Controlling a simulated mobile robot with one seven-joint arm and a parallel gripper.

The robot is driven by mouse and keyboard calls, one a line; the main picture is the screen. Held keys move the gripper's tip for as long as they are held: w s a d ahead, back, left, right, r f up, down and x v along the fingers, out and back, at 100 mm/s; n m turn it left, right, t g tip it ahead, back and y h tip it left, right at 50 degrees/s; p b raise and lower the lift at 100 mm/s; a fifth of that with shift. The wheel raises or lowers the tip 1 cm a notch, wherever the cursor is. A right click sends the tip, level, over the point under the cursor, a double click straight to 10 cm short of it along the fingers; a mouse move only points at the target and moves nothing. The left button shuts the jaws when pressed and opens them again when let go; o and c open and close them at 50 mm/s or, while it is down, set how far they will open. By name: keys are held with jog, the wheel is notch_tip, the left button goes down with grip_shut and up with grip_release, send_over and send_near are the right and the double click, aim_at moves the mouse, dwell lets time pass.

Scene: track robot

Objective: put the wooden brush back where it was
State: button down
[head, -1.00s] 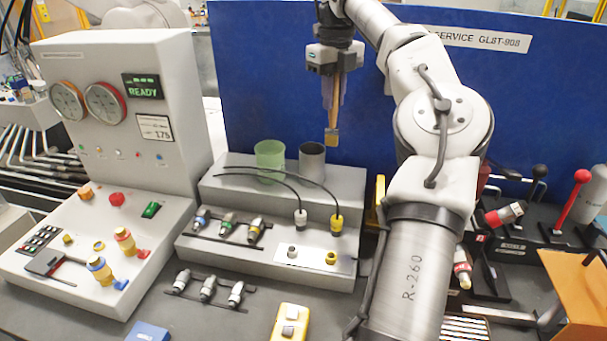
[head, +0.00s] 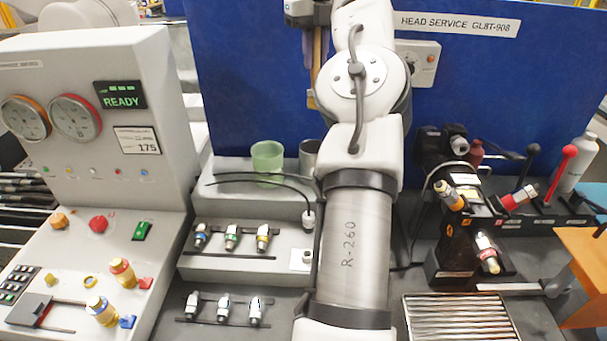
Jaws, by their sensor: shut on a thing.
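My gripper (head: 311,50) is at the top of the head view, in front of the blue panel, and is shut on the wooden brush (head: 317,48). The brush hangs upright with its handle between the fingers. Its lower end is partly hidden by my arm. Below it on the raised grey shelf stand a green translucent cup (head: 267,160) and a grey metal cup (head: 309,156). The grey cup is partly covered by my arm. The brush is above the cups, apart from both.
A grey console (head: 100,170) with gauges and buttons stands at left. Several connectors sit on racks (head: 235,255) in front of the shelf. At right are a black fixture (head: 455,225), a slotted tray (head: 458,310), levers (head: 562,170) and an orange stand (head: 585,265).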

aim_at(314, 108)
jog(key=shift+a+r, duration=0.1)
notch_tip(314, 108, down, 15)
jog(key=b, duration=0.7)
jog(key=shift+r, duration=0.1)
jog(key=shift+f, duration=2.45)
jog(key=shift+f, duration=0.2)
jog(key=c, duration=1.6)
grip_release()
jog(key=shift+r, duration=0.15)
notch_tip(314, 108, up, 12)
jog(key=shift+w+r+p, duration=0.1)
jog(key=shift+p, duration=0.6)
